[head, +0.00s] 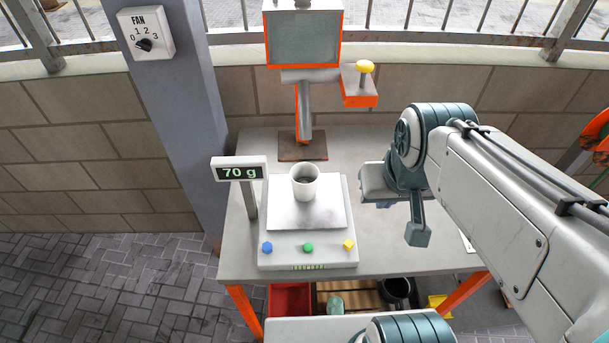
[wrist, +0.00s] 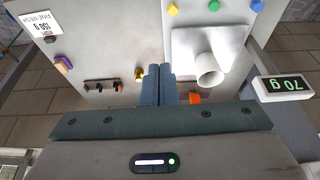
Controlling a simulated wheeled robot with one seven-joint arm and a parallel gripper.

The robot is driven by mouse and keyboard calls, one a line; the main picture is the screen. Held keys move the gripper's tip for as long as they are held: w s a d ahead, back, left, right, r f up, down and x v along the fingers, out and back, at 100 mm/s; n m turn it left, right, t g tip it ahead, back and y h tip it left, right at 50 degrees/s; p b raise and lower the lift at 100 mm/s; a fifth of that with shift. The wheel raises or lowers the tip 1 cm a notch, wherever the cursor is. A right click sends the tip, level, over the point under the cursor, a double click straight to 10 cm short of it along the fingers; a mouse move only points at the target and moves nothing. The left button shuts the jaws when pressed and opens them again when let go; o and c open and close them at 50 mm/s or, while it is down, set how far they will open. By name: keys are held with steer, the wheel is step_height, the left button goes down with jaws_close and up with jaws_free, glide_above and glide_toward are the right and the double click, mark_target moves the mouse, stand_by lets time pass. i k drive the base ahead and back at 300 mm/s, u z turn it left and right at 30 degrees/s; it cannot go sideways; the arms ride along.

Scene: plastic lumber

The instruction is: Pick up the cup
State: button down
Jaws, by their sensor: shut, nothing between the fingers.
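The white cup (head: 305,183) stands upright on the metal plate of a scale (head: 308,262), whose display (head: 239,172) reads 70 g. The wrist view shows the cup (wrist: 209,72) on the plate, its open mouth towards the camera. My gripper (wrist: 159,85) is shut and empty, its two dark blue fingers together to the left of the cup and apart from it. In the head view my wrist is above the table, to the right of the scale, and the fingertips are hard to make out.
The grey table (head: 440,262) carries the scale. Behind it stands an orange-framed machine (head: 303,35) with a yellow-knobbed lever. The wrist view shows small coloured pieces, a row of dark parts (wrist: 103,85) and a 150 g card (wrist: 43,25). A pillar with a fan switch (head: 146,33) rises left.

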mark_target(304, 176)
steer(key=z, duration=0.05)
steer(key=k, duration=1)
steer(key=u, duration=1)
steer(key=i, duration=0.8)
steer(key=z, duration=0.95)
steer(key=i, duration=0.25)
